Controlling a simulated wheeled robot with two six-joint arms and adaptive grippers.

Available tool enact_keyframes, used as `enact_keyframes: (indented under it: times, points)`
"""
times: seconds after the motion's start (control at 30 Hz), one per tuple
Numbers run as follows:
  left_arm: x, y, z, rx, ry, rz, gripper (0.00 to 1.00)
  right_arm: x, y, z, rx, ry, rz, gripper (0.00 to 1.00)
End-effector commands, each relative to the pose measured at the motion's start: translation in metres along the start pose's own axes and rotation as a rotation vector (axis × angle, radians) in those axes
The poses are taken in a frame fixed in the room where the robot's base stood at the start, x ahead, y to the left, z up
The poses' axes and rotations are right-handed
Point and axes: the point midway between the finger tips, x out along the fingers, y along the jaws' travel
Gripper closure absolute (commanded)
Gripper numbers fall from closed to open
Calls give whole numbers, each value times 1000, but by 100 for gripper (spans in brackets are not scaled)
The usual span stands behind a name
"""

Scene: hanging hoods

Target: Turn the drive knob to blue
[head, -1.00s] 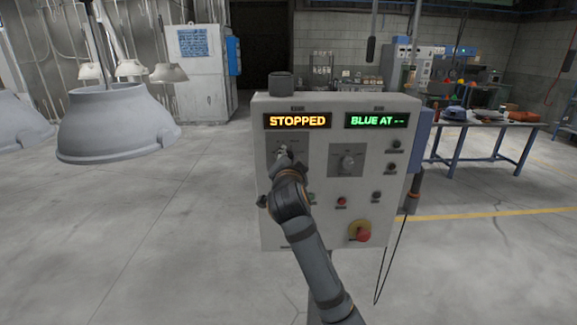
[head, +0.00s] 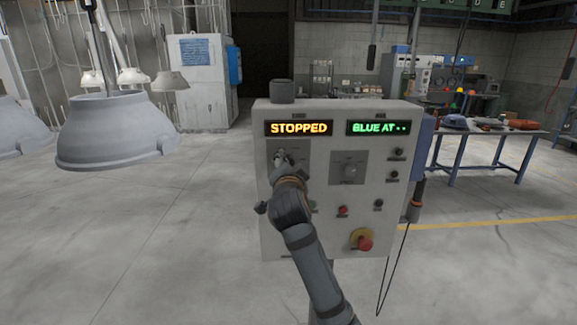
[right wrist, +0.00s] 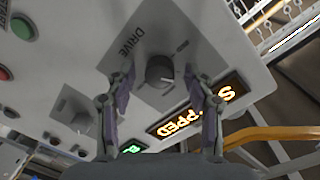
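The drive knob (right wrist: 160,71) is a dark round knob on a grey plate marked DRIVE in the right wrist view. My right gripper (right wrist: 160,82) is open, with one finger on each side of the knob in that view; I cannot tell whether either finger touches it. In the head view my right gripper (head: 281,160) is at the upper left of the control panel (head: 330,225) and hides most of the drive knob. The left display (head: 298,128) reads STOPPED in orange. The right display (head: 378,127) reads BLUE AT with dashes in green. My left gripper is not in view.
A second knob (head: 349,170) sits right of the drive plate. A red emergency button (head: 364,242) is low on the panel. Grey hoods (head: 115,130) hang at the left. A blue workbench (head: 485,128) stands at the right. Open floor lies left of the panel.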

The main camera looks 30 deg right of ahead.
Motion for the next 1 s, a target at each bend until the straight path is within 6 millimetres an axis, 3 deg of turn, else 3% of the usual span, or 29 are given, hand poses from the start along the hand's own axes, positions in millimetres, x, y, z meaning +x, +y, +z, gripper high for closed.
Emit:
enact_keyframes:
  times: [0.27,0.5,0.6,1.0]
  points:
    - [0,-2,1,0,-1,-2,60,-9,0,1,3,-2,-1,47]
    - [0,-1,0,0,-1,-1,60,-54,0,2,8,-4,1,47]
    - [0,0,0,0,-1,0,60,-65,0,2,5,-5,-1,47]
    - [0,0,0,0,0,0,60,-75,0,0,-1,0,0,47]
